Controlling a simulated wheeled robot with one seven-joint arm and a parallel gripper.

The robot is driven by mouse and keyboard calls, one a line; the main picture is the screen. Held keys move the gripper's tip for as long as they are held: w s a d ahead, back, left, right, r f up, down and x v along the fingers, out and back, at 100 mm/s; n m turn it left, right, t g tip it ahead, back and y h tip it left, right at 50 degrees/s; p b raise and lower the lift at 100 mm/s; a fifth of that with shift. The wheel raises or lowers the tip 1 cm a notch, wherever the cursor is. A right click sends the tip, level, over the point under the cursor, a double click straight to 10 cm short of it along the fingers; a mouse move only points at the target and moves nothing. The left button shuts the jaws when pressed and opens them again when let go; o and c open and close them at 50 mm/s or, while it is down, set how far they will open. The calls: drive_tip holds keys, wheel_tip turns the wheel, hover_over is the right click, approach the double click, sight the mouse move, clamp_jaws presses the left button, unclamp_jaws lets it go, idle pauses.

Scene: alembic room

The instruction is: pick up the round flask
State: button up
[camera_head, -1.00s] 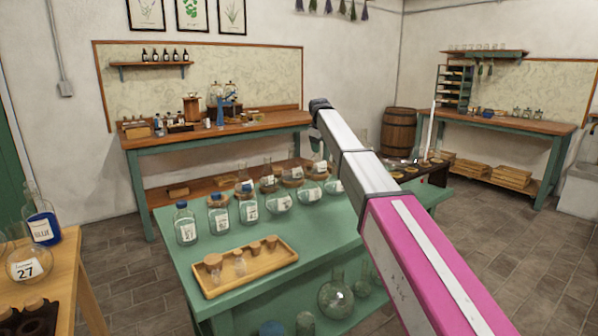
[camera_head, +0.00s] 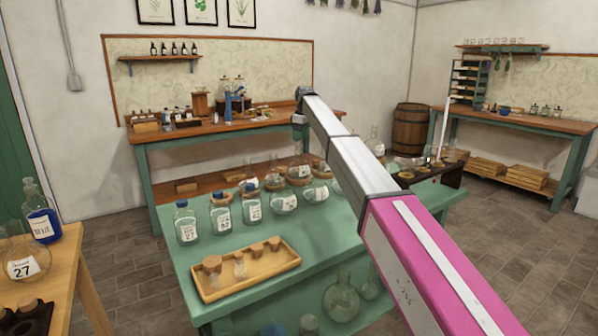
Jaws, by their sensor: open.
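Several round flasks are in view, and I cannot tell which one the task means. Labelled round-bodied flasks stand on the green table, one (camera_head: 285,204) near the middle and another (camera_head: 316,193) to its right. A large clear round flask (camera_head: 341,301) stands on the shelf under the table. A round flask labelled 27 (camera_head: 22,264) stands on the wooden table at the left. My pink and silver arm reaches from the lower right over the green table. My gripper is not visible; the arm's far end shows only a dark joint.
Tiled floor (camera_head: 118,262) is open between the tables. A barrel (camera_head: 410,129) stands at the back.

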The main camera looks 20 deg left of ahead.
sight(299, 144)
drive_tip(key=f, duration=0.5)
drive_tip(key=shift+s+a, duration=0.15)
drive_tip(key=shift+a, duration=0.05)
drive_tip(key=shift+c, duration=0.3)
clamp_jaws()
